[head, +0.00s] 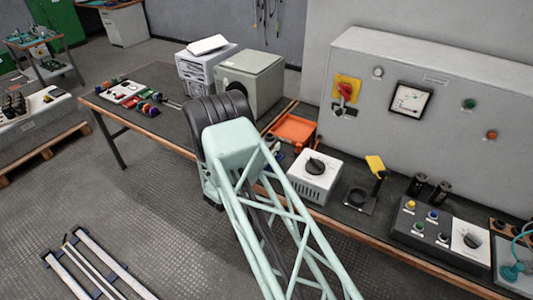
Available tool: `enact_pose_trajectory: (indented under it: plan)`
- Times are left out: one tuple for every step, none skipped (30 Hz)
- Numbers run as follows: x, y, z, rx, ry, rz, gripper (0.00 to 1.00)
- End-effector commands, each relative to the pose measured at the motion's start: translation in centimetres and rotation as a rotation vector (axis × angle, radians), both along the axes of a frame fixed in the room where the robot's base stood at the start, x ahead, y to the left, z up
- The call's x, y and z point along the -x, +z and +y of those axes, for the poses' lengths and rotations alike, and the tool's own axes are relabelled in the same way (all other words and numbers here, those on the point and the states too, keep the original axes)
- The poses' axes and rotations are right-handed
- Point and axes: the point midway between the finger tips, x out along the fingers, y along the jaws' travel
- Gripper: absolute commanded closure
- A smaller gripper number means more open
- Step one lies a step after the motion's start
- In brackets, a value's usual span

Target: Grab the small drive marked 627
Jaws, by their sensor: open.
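I cannot read the number 627 anywhere, so I cannot tell which item is the small drive. A small white box with a black knob and vent slots (314,176) stands on the bench, right of my arm. A white panel with a dark knob (469,240) sits farther right along the bench. My light green lattice arm crosses the middle of the head view and ends at a black ribbed part over the bench edge. My gripper does not show; it is hidden or outside the picture.
The bench (158,89) also bears an orange tray (292,131), a grey-beige box (250,84), a yellow-topped stand (376,166) and a push-button box (419,226). A large grey cabinet (445,75) with a gauge stands behind. Rails (94,266) lie on the floor.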

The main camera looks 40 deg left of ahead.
Motion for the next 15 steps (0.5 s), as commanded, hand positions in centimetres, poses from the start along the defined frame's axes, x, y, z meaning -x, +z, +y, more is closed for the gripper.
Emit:
enact_pose_trajectory:
  plan:
    - [0.01, 0.0, 0.0, 0.0, 0.0, 0.0, 0.52]
    - [0.01, 0.0, 0.0, 0.0, 0.0, 0.0, 0.52]
    - [0.01, 0.0, 0.0, 0.0, 0.0, 0.0, 0.52]
    - [0.01, 0.0, 0.0, 0.0, 0.0, 0.0, 0.52]
    - [0.01, 0.0, 0.0, 0.0, 0.0, 0.0, 0.52]
    - [0.02, 0.0, 0.0, 0.0, 0.0, 0.0, 0.54]
    - [0.02, 0.0, 0.0, 0.0, 0.0, 0.0, 0.57]
    - [0.02, 0.0, 0.0, 0.0, 0.0, 0.0, 0.6]
    - [0.02, 0.0, 0.0, 0.0, 0.0, 0.0, 0.63]
    - [0.02, 0.0, 0.0, 0.0, 0.0, 0.0, 0.66]
    - [0.02, 0.0, 0.0, 0.0, 0.0, 0.0, 0.69]
    - [0.02, 0.0, 0.0, 0.0, 0.0, 0.0, 0.72]
    - [0.02, -0.01, 0.0, 0.0, 0.0, 0.0, 0.75]
    - [0.02, -0.01, 0.0, 0.0, 0.0, 0.0, 0.78]
    - [0.02, -0.01, 0.0, 0.0, 0.0, 0.0, 0.81]
